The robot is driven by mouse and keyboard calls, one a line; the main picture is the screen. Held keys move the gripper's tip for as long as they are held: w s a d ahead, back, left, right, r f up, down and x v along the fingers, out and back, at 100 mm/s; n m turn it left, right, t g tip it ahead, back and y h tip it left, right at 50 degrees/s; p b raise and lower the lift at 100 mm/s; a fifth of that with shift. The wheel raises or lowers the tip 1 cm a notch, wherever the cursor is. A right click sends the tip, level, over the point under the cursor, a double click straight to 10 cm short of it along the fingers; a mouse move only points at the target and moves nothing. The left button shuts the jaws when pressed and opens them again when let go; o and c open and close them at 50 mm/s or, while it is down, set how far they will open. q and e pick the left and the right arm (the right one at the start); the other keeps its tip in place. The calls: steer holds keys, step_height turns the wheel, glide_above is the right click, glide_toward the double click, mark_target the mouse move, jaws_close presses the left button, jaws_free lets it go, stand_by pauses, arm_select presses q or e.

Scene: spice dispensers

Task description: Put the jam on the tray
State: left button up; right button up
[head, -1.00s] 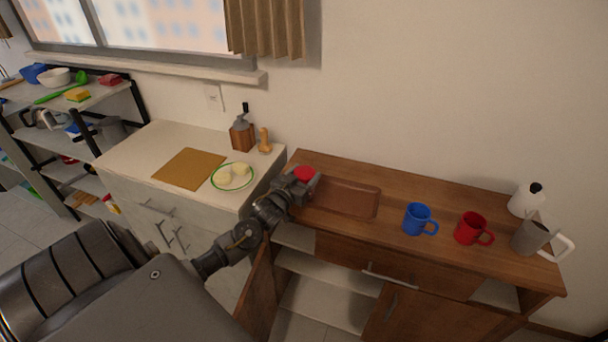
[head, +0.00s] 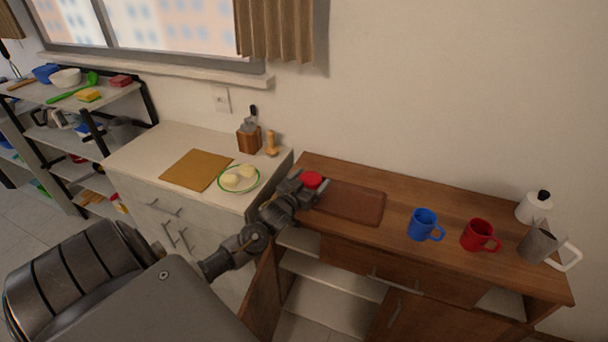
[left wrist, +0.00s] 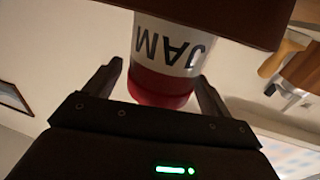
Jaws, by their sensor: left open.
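The jam jar has a red lid (head: 312,179) and stands at the left end of the brown tray (head: 357,203) in the head view. My gripper hides its lower body there. In the left wrist view the jam jar (left wrist: 172,52) appears upside down, with a white JAM label, against a brown surface. I cannot tell whether the jar rests on the tray or on the cabinet top beside it. My left gripper (head: 305,190) is open, with its fingers on either side of the jar near the lid. My right gripper is not in view.
On the wooden cabinet top (head: 460,205), a blue mug (head: 422,226), a red mug (head: 479,236), a grey pitcher (head: 541,243) and a white kettle (head: 533,208) stand right of the tray. The white counter (head: 150,150) at left holds a cutting board (head: 196,170) and a plate (head: 254,184).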

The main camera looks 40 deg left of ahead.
arm_select(q)
steer(key=s+d+b, duration=0.1)
steer(key=s+b, duration=0.1)
steer(key=s, duration=1)
steer(key=shift+d, duration=0.4)
